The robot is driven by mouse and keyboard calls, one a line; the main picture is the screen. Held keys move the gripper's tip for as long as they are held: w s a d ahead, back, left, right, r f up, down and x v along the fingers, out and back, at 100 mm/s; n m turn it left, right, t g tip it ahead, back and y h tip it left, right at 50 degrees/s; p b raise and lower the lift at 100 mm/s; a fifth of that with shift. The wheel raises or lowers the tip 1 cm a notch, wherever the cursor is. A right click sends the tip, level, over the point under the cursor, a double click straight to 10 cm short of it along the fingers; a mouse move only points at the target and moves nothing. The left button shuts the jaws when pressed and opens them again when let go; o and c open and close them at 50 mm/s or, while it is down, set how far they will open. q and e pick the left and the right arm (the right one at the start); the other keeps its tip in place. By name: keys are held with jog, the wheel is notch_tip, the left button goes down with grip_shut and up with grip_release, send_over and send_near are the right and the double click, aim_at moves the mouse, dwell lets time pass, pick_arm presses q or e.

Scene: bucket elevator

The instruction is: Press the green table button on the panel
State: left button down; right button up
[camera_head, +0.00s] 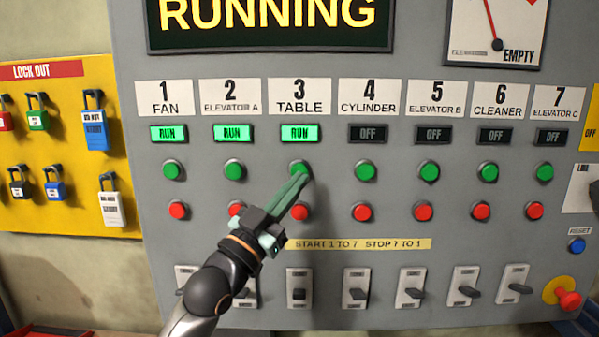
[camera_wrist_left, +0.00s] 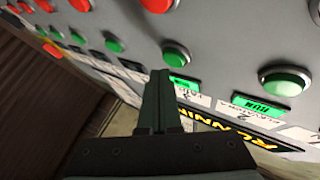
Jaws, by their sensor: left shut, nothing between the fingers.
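The panel (camera_head: 330,225) is a grey board with a row of green buttons above a row of red ones. The green table button (camera_head: 299,168) is under the label 3 TABLE, and its green RUN lamp (camera_head: 299,133) is lit. My left gripper (camera_head: 303,180) is shut and empty, its fingertips at the lower edge of that button and partly covering it. In the left wrist view, the shut fingers (camera_wrist_left: 159,80) point at the panel close beside a green button (camera_wrist_left: 175,53). Contact cannot be told for sure. My right gripper is not in view.
The fan and elevator A lamps also read RUN; lamps 4 to 7 read OFF. The red table button (camera_head: 301,211) is just below my fingers. Switches (camera_head: 411,287) line the bottom, with an emergency stop (camera_head: 567,297) at right. A yellow lockout board (camera_head: 70,215) hangs at left.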

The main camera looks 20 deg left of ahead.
pick_arm(q)
jog(key=s, duration=0.2)
jog(key=s+d+p, duration=0.1)
jog(key=s, duration=0.1)
jog(key=shift+s+d, duration=0.2)
jog(key=shift+s, duration=0.2)
dwell(0.4)
jog(key=s+f+n+g+y+p, duration=0.1)
jog(key=s+f+n+g+y, duration=0.15)
jog(key=f, duration=1.35)
jog(key=s+f+n+g+y+p, duration=0.1)
jog(key=f+g+y, duration=0.25)
jog(key=f, duration=1.15)
jog(key=s+a+f+n+g, duration=0.1)
jog(key=s+f+g, duration=0.5)
jog(key=s+f, duration=1.4)
jog(key=shift+f+p, duration=0.3)
jog(key=shift+f, duration=0.15)
jog(key=shift+n, duration=0.25)
